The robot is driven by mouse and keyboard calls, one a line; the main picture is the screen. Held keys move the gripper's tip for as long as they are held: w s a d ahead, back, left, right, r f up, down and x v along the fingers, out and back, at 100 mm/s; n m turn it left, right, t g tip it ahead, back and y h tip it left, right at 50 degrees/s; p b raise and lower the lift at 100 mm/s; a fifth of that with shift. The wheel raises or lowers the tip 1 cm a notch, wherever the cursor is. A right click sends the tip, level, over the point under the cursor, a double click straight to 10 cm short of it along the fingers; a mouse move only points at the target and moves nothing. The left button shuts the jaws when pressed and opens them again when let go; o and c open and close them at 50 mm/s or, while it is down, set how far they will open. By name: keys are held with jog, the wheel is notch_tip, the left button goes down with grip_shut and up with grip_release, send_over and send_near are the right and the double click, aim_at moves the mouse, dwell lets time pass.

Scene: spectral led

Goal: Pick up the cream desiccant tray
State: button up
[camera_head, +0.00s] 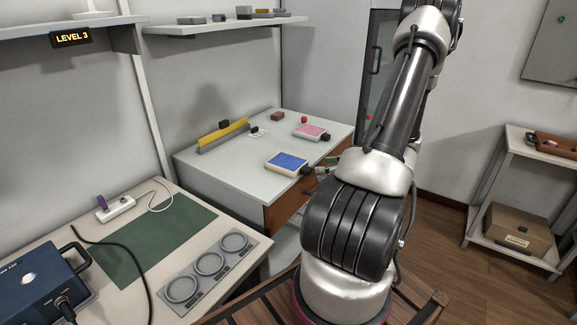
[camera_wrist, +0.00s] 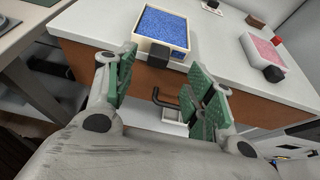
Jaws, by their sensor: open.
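A cream-rimmed tray (camera_head: 282,172) filled with blue beads lies on the white-topped cabinet, near its front edge. It also shows at the top of the wrist view (camera_wrist: 188,32), with a black block-like grip on its near side. My gripper (camera_wrist: 166,90) is open and empty, its green-padded fingers spread below the tray in the wrist view. They are apart from the tray, in front of the cabinet's brown face. In the head view my arm covers most of the gripper.
A pale tray with pink filling (camera_head: 311,139) lies behind and right of the blue-filled one. A yellow bar (camera_head: 222,131) stands at the cabinet's back left. The cabinet's front edge (camera_wrist: 110,48) and a black handle (camera_wrist: 163,100) are close to my fingers.

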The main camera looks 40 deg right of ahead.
aim_at(310, 170)
jog(key=x, duration=0.6)
jog(key=shift+w+a+f, duration=0.15)
jog(key=shift+w+f, duration=0.05)
jog(key=shift+f, duration=0.05)
grip_shut()
